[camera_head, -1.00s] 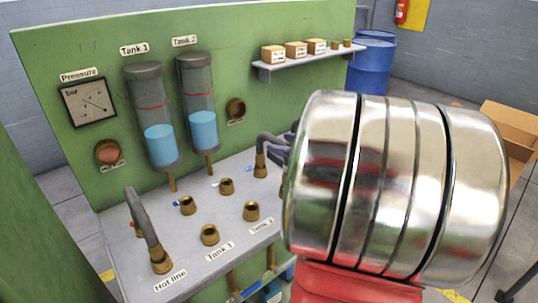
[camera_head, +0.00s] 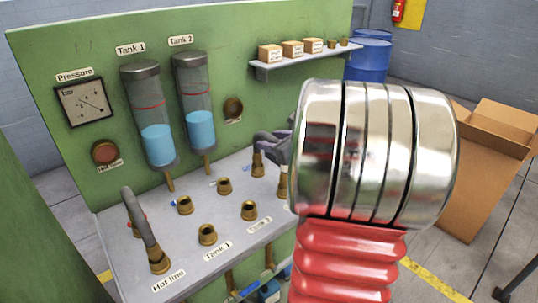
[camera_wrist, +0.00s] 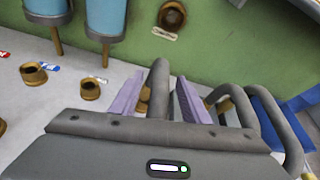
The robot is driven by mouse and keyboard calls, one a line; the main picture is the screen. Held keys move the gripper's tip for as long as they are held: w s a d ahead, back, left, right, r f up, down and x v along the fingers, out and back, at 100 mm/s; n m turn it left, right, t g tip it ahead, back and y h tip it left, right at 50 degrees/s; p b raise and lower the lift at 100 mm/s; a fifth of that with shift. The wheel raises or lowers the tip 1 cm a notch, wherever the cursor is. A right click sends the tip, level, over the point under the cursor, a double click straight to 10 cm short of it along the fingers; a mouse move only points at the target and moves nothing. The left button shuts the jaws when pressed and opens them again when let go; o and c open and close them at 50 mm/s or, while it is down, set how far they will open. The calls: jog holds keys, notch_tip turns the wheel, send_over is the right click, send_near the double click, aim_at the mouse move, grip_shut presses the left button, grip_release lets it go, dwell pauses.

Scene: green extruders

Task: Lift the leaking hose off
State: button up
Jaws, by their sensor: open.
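In the wrist view my gripper (camera_wrist: 158,100) is open, with its two purple pads on either side of a grey curved hose (camera_wrist: 158,76). A brass fitting shows between the pads, low beside the hose. In the head view my gripper (camera_head: 272,145) is partly hidden behind my arm, above a brass fitting (camera_head: 257,164) at the bench's back right. Another grey hose (camera_head: 142,216) arches at the Hot line end, into a brass fitting (camera_head: 160,263). No leak can be made out on either hose.
Several empty brass sockets (camera_head: 207,234) stand on the grey bench top (camera_head: 185,262). The green panel (camera_head: 222,70) with tanks rises behind. More grey curved tubes (camera_wrist: 272,110) are close right of my gripper. A shelf (camera_head: 300,62) hangs at the upper right.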

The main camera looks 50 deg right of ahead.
jog(key=shift+c, duration=0.5)
grip_shut()
dwell(0.4)
